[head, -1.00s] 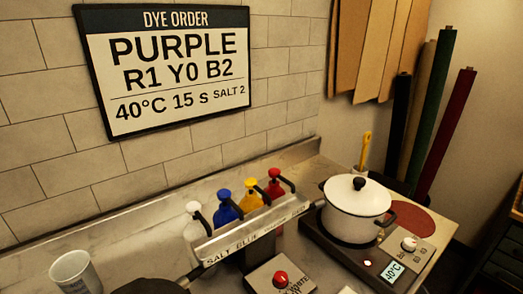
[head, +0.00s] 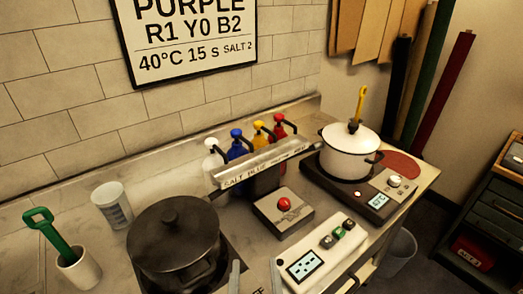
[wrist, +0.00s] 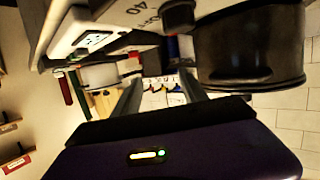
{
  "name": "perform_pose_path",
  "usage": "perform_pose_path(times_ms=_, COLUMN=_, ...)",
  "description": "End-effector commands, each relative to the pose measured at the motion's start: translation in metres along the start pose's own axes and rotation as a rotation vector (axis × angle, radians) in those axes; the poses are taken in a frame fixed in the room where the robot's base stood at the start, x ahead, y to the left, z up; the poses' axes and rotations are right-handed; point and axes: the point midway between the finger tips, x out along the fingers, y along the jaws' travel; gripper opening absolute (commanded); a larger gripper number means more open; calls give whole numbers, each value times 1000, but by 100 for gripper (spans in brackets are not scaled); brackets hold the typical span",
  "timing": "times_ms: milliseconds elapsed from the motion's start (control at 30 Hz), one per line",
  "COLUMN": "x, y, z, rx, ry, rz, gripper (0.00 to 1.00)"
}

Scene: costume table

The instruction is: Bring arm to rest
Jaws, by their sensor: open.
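My gripper (head: 255,264) shows at the bottom edge of the head view as two grey fingers apart, in front of the table and right of the dark pot (head: 174,240). In the wrist view my gripper (wrist: 160,77) is open, with nothing between its fingers. The wrist picture looks upside down, with the dark pot (wrist: 250,50) at upper right. The rest of my arm is out of the head view.
A white lidded pot (head: 350,152) stands on a hotplate (head: 372,203) at the right. Pump bottles stand behind a labelled bar (head: 262,163). A red-button box (head: 283,210), a control panel (head: 322,247), a cup (head: 112,206) and a green-handled tool (head: 48,232) are near.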

Motion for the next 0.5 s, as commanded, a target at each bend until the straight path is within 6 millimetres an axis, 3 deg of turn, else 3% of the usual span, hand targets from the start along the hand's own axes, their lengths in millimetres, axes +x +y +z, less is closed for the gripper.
perform_pose_path(times_ms=300, x=-14, y=-17, z=0, rx=-57, ry=104, rz=-181, gripper=50)
perform_pose_path(times_ms=500, x=-41, y=2, z=22, rx=-61, ry=171, rz=-266, gripper=50)
